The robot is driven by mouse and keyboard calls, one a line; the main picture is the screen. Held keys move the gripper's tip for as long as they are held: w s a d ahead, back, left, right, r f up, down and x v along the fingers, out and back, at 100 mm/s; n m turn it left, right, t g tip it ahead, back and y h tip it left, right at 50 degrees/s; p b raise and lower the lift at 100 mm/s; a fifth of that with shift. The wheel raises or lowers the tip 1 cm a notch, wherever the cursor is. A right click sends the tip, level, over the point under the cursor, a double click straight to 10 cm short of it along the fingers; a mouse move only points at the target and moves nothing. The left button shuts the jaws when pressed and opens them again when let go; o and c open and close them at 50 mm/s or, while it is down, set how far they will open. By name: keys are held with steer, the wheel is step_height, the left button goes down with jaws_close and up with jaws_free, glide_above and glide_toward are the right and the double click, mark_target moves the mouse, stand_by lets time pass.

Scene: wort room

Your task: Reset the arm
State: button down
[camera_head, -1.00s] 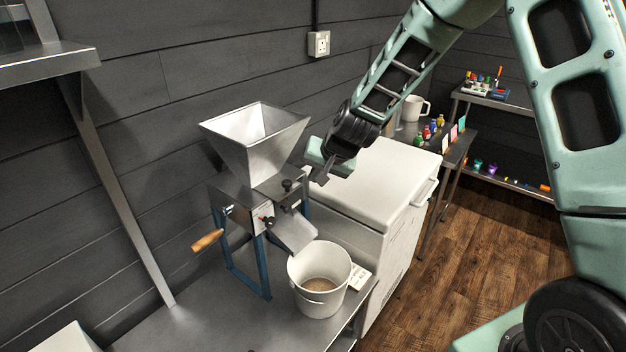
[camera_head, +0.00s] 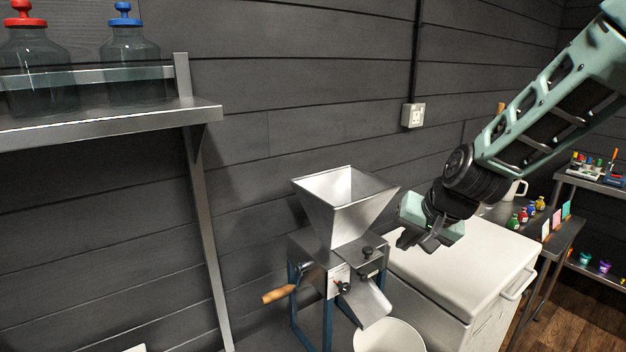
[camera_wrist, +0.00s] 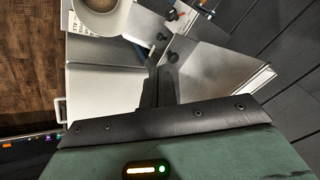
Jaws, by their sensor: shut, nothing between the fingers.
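My arm reaches in from the right in the head view. My gripper (camera_head: 418,243) hangs over the near left part of the white chest (camera_head: 455,262), just right of the grain mill (camera_head: 343,215). The gripper is shut and empty. In the wrist view the gripper (camera_wrist: 165,52) points toward the mill's metal hopper (camera_wrist: 215,72), and the fingers are close together. The mill has a steel hopper, blue legs and a wooden crank handle (camera_head: 279,294). I cannot tell the exact gap between fingers and mill.
A white bucket (camera_head: 388,338) stands below the mill chute, cut off by the frame. A steel wall shelf (camera_head: 110,120) at left holds jars with a red stopper (camera_head: 25,12) and a blue stopper (camera_head: 123,12). Small coloured bottles and a mug (camera_head: 516,190) stand behind the chest.

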steer(key=s+a+n+g, duration=0.2)
steer(key=s+a+n, duration=0.2)
steer(key=s+a, duration=0.45)
steer(key=s+n+g+h, duration=0.2)
steer(key=s+n, duration=0.5)
steer(key=s, duration=1.4)
steer(key=shift+r+n+g, duration=0.25)
steer(key=shift+n+g, duration=0.05)
steer(key=shift+g, duration=0.5)
steer(key=shift+s, duration=0.1)
